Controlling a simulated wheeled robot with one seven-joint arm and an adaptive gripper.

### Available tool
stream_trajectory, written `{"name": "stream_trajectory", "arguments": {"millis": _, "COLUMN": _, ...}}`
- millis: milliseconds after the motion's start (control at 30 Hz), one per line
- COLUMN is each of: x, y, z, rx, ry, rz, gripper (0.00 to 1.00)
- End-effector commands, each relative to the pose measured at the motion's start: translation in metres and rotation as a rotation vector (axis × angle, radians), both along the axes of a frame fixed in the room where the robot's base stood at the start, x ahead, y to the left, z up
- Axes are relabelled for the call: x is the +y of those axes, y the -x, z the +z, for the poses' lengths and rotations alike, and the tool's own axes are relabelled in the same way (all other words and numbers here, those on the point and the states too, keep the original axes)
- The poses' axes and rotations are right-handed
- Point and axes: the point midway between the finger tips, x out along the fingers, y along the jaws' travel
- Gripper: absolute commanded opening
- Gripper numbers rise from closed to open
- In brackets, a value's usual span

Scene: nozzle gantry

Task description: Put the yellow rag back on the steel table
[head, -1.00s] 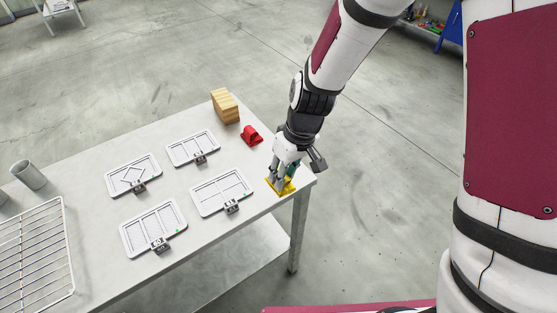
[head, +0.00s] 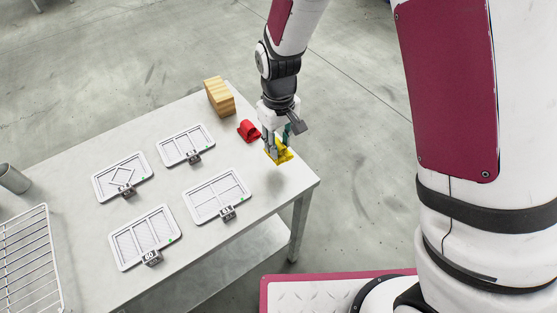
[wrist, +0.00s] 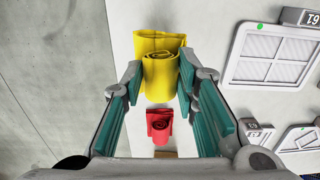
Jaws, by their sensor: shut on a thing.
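The yellow rag (head: 284,156) is a rolled cloth with a loose flap. My gripper (head: 274,150) is shut on it and holds it a little above the steel table (head: 262,215), near the right end. A soft shadow lies on the table below it. In the wrist view the yellow rag (wrist: 161,70) sits between the fingertips of my gripper (wrist: 160,85), its spiral roll facing the camera. In the head view the fingers cover part of the rag.
A red rolled cloth (head: 248,131) lies on the table just left of my gripper. A wooden block (head: 219,96) stands behind it. Several framed white panels with number tags (head: 217,194) lie to the left. A wire rack (head: 28,262) and a grey cup (head: 14,178) are at far left.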

Motion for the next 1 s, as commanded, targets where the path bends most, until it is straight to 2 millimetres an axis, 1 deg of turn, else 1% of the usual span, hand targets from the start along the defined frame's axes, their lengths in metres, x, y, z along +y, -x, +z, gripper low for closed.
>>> {"name": "stream_trajectory", "arguments": {"millis": 33, "x": 0.000, "y": 0.001, "z": -0.009, "rx": 0.004, "ry": 0.001, "rz": 0.000, "gripper": 0.05}}
{"name": "stream_trajectory", "arguments": {"millis": 100, "x": 0.000, "y": 0.001, "z": -0.019, "rx": 0.003, "ry": 0.001, "rz": -0.001, "gripper": 0.05}}
{"name": "stream_trajectory", "arguments": {"millis": 267, "x": 0.000, "y": 0.000, "z": -0.031, "rx": 0.001, "ry": 0.000, "rz": -0.002, "gripper": 0.05}}
{"name": "stream_trajectory", "arguments": {"millis": 433, "x": 0.000, "y": 0.001, "z": -0.057, "rx": 0.003, "ry": 0.001, "rz": 0.000, "gripper": 0.05}}
{"name": "stream_trajectory", "arguments": {"millis": 767, "x": 0.000, "y": 0.000, "z": -0.067, "rx": 0.000, "ry": -0.001, "rz": 0.000, "gripper": 0.06}}
{"name": "stream_trajectory", "arguments": {"millis": 800, "x": 0.000, "y": 0.000, "z": -0.067, "rx": 0.000, "ry": -0.001, "rz": 0.000, "gripper": 0.02}}
{"name": "stream_trajectory", "arguments": {"millis": 867, "x": 0.000, "y": 0.000, "z": -0.067, "rx": 0.001, "ry": -0.001, "rz": 0.000, "gripper": 0.02}}
{"name": "stream_trajectory", "arguments": {"millis": 900, "x": 0.000, "y": 0.000, "z": -0.067, "rx": 0.001, "ry": -0.001, "rz": 0.000, "gripper": 0.30}}
{"name": "stream_trajectory", "arguments": {"millis": 967, "x": 0.000, "y": 0.000, "z": -0.068, "rx": 0.001, "ry": 0.000, "rz": 0.000, "gripper": 0.44}}
{"name": "stream_trajectory", "arguments": {"millis": 1000, "x": 0.000, "y": 0.000, "z": -0.067, "rx": 0.001, "ry": 0.000, "rz": 0.000, "gripper": 0.48}}
